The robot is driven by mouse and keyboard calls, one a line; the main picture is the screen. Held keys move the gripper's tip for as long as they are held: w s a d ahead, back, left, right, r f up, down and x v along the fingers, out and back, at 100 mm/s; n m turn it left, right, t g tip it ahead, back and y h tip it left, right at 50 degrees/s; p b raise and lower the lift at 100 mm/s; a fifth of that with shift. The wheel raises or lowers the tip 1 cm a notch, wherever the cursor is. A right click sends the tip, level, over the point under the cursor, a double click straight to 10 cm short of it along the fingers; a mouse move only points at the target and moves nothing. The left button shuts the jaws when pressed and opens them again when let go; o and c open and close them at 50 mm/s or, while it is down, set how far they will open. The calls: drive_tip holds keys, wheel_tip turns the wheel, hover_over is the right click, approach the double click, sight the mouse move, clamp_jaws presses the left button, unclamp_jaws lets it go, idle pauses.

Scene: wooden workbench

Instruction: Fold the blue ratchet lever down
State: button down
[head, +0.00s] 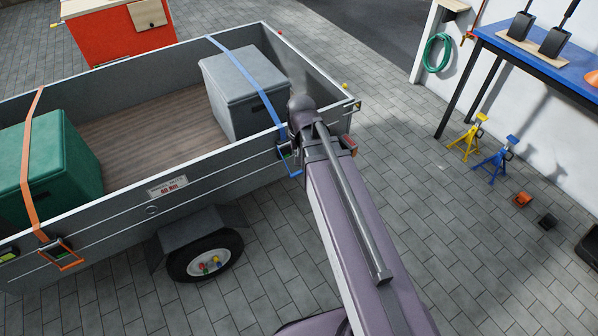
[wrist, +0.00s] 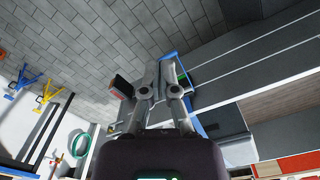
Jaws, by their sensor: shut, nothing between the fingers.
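The blue strap (head: 240,68) runs over a grey box (head: 232,105) in the trailer and down its side wall. Its ratchet (head: 284,151) sits on the outer wall, partly hidden by my arm. The blue lever (head: 293,174) shows below the ratchet, sticking out from the wall. In the wrist view, a blue lever part (wrist: 168,55) shows just beyond the fingertips. My gripper (wrist: 160,70) is shut and empty, close in front of the ratchet (wrist: 184,80); I cannot tell whether it touches the lever. In the head view, my arm hides the fingers.
The trailer wall (head: 200,170) runs beside my arm. An orange strap with its ratchet (head: 62,250) holds a green box (head: 75,170) at the left. A blue workbench (head: 545,60) and jack stands (head: 495,158) are at the right.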

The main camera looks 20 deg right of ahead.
sight(300, 171)
drive_tip(key=w+d+f+m+b, duration=0.2)
drive_tip(key=w+f+m+b, duration=0.3)
drive_tip(key=w, duration=0.4)
drive_tip(key=w+d+f+m+b, duration=0.2)
drive_tip(key=w+f+m+b, duration=0.4)
drive_tip(key=w, duration=0.3)
drive_tip(key=shift+f+m, duration=0.4)
drive_tip(key=shift+f, duration=0.35)
drive_tip(key=shift+f, duration=0.15)
wheel_tip(300, 171, down, 14)
drive_tip(key=b, duration=1.4)
drive_tip(key=shift+s+d+r, duration=0.15)
drive_tip(key=shift+r, duration=0.05)
drive_tip(key=shift+d+f+b, duration=0.2)
drive_tip(key=shift+b, duration=0.1)
